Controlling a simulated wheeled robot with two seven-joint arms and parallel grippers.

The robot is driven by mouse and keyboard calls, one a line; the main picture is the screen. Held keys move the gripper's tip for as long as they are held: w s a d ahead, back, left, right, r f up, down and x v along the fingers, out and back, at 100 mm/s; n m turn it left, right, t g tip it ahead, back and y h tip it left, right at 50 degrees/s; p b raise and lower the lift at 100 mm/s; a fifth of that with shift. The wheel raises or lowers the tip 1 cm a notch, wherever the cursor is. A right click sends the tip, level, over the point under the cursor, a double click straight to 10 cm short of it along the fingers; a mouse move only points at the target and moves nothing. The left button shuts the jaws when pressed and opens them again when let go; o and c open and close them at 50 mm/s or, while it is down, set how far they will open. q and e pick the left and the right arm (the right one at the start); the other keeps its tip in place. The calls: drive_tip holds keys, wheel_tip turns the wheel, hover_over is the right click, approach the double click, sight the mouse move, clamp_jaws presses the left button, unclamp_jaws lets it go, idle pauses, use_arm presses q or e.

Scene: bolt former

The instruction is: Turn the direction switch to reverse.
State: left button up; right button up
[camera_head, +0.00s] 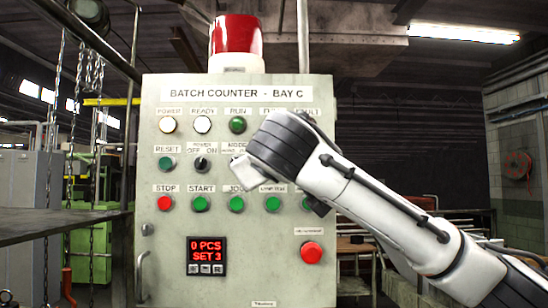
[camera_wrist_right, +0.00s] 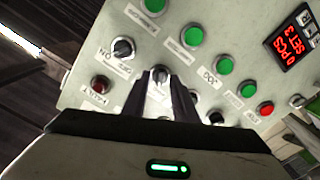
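A rotary switch (camera_wrist_right: 158,75) in the middle row of the panel sits between the two fingers of my right gripper (camera_wrist_right: 159,82) in the right wrist view. By its column, it looks like the direction switch; its label is covered by the fingers. The fingers are close on either side of the knob; whether they touch it is not clear. In the head view my right wrist (camera_head: 285,145) covers this switch and the fingertips. The control panel (camera_head: 165,285) stands upright in front of me. My left gripper is not in view.
Neighbouring switches are close: the power switch (camera_head: 201,163) and a black knob (camera_wrist_right: 123,48) on the other side. Below runs a button row with the red stop (camera_head: 164,203) and green start (camera_head: 200,204). A large red button (camera_head: 312,252) and a display (camera_head: 206,256) sit lower.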

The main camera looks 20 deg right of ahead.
drive_tip(key=shift+w, duration=0.1)
clamp_jaws()
drive_tip(key=shift+f, duration=0.1)
drive_tip(key=shift+m+b, duration=3.3)
drive_tip(key=shift+m, duration=2.8)
